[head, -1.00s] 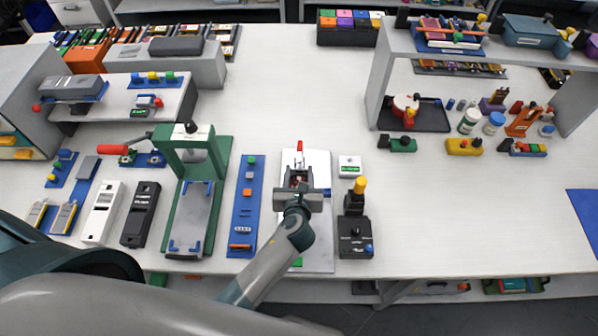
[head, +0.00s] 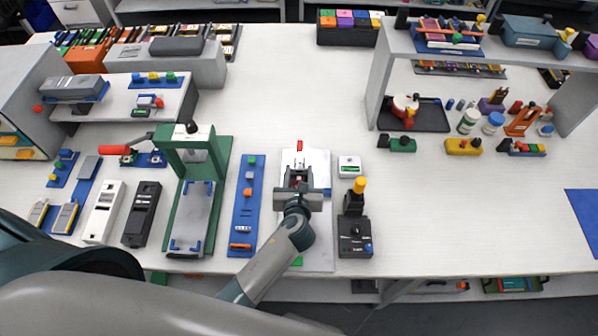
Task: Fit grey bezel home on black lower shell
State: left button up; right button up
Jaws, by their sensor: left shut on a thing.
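My left gripper (head: 299,187) points down over the white fixture board (head: 318,240) at the front middle of the table. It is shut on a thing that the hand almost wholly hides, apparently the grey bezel. Small dark and red parts show just beyond the fingers, with a red-tipped clamp (head: 299,147) behind them. The black lower shell is not clearly seen; it may be under the hand. I cannot tell whether the held thing touches the parts below. My right gripper is not in view.
A blue strip with small parts (head: 245,205) lies left of the board, then a green press (head: 222,190). A black box with a yellow-topped lever (head: 356,238) and a small white box (head: 349,167) stand close on the right.

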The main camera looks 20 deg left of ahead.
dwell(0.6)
pick_arm(q)
jog(key=shift+p, duration=0.3)
jog(key=shift+f, duration=0.4)
dwell(0.4)
jog(key=shift+f+b, duration=0.75)
jog(key=shift+f, duration=0.3)
jog(key=shift+r, duration=0.1)
jog(key=shift+r+p, duration=0.95)
jog(key=shift+p, duration=0.3)
dwell(0.5)
jog(key=shift+f+b, duration=0.5)
jog(key=shift+f, duration=0.55)
dwell(1.3)
